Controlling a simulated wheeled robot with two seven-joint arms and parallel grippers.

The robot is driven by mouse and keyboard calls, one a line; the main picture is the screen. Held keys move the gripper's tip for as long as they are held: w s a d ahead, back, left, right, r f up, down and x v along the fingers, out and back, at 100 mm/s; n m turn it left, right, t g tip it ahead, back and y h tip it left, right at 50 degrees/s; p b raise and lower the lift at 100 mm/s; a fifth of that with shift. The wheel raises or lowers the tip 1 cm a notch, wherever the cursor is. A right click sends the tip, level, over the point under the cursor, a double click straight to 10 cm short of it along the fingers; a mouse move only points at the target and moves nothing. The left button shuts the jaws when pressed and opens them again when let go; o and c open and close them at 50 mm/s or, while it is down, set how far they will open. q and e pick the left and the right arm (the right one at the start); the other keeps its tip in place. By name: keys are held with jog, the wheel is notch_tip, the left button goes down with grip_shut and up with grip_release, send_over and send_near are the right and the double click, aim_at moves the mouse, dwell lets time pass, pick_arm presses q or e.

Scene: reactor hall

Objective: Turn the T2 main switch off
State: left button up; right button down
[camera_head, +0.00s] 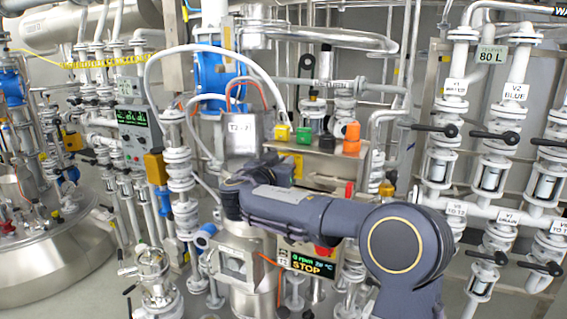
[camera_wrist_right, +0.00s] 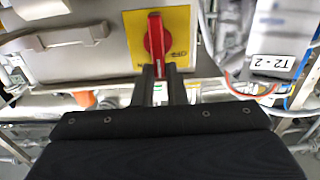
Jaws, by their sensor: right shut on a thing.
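The T2 main switch is a red handle (camera_wrist_right: 155,38) on a yellow plate (camera_wrist_right: 181,22) in the right wrist view. The handle stands upright in that picture, and small print on the plate appears upside down. My right gripper (camera_wrist_right: 161,76) is shut on the handle's near end, its two dark fingers close together there. In the head view the right arm reaches in from the right, with the gripper (camera_head: 283,170) at the grey panel; only a bit of the yellow plate (camera_head: 298,164) shows and the handle is hidden. My left gripper is not in view.
A metal box labelled T2-2 (camera_head: 243,133) stands left of the panel. Yellow, green and orange parts (camera_head: 351,138) sit on the panel's top. A display reading STOP (camera_head: 305,264) is below my arm. Valves and pipes (camera_head: 492,135) crowd the right.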

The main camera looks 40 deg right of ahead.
jog(key=shift+w+a+f+n+b, duration=0.35)
jog(key=shift+n+b, duration=0.85)
jog(key=shift+n, duration=1.75)
jog(key=shift+w+a+f+n+b, duration=0.1)
jog(key=shift+w+f+n+b, duration=0.8)
jog(key=shift+n, duration=2.1)
jog(key=shift+a+f+n+b, duration=0.1)
jog(key=shift+a+n+b, duration=0.1)
jog(key=shift+n+b, duration=2.05)
jog(key=shift+f+n+p, duration=0.1)
jog(key=shift+n+p, duration=0.6)
jog(key=shift+n, duration=0.3)
jog(key=c, duration=1.5)
grip_release()
jog(key=shift+o, duration=0.2)
